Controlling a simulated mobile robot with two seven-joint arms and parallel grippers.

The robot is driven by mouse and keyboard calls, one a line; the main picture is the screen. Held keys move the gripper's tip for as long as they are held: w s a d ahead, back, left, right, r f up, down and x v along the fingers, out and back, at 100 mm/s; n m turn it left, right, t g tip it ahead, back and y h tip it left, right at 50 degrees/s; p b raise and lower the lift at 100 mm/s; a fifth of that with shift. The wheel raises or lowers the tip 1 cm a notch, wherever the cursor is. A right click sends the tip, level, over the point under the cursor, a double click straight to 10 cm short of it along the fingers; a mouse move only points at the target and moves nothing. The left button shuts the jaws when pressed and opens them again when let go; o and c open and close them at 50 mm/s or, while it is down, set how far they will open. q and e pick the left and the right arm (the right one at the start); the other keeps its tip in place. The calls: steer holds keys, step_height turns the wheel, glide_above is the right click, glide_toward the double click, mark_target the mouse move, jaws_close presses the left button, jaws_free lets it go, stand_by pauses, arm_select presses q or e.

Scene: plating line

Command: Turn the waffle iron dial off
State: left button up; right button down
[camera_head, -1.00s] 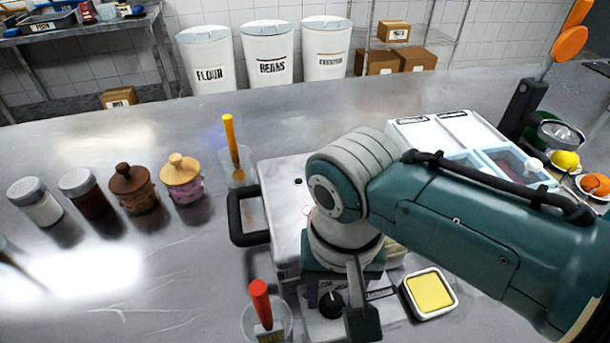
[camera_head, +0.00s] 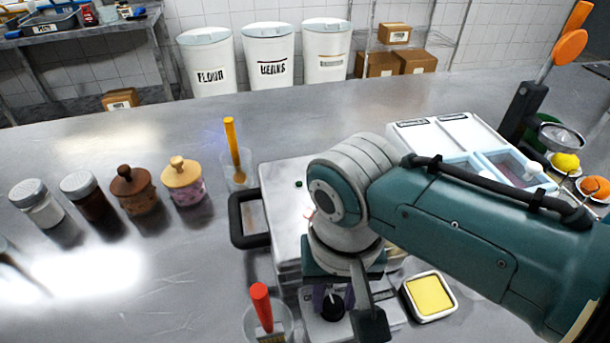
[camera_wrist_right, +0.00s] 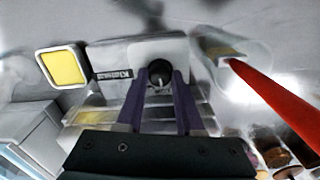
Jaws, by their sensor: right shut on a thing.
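The waffle iron (camera_head: 283,200) stands on the steel counter with its black handle toward the left; my right arm hides much of it. Its black dial (camera_head: 331,309) sits on the front panel and also shows in the right wrist view (camera_wrist_right: 160,71). My right gripper (camera_wrist_right: 158,80) points down at the panel, shut on the dial with one purple-grey finger on each side. The dial's setting is too small to read. A dark, slender part at the left edge of the head view may be my left gripper (camera_head: 22,270); its jaws cannot be made out.
A clear cup with a red-handled brush (camera_head: 262,305) stands left of the dial. A square dish of yellow contents (camera_head: 430,296) stands to its right. A yellow-handled tool (camera_head: 232,145) is behind the handle. Several jars (camera_head: 136,190) line the left; the front left counter is clear.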

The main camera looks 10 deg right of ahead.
steer(key=n+p, duration=0.1)
steer(key=n, duration=0.8)
steer(key=shift+p, duration=0.4)
steer(key=shift+n, duration=1)
steer(key=c, duration=0.5)
jaws_free()
steer(key=shift+c, duration=0.2)
steer(key=shift+r, duration=0.1)
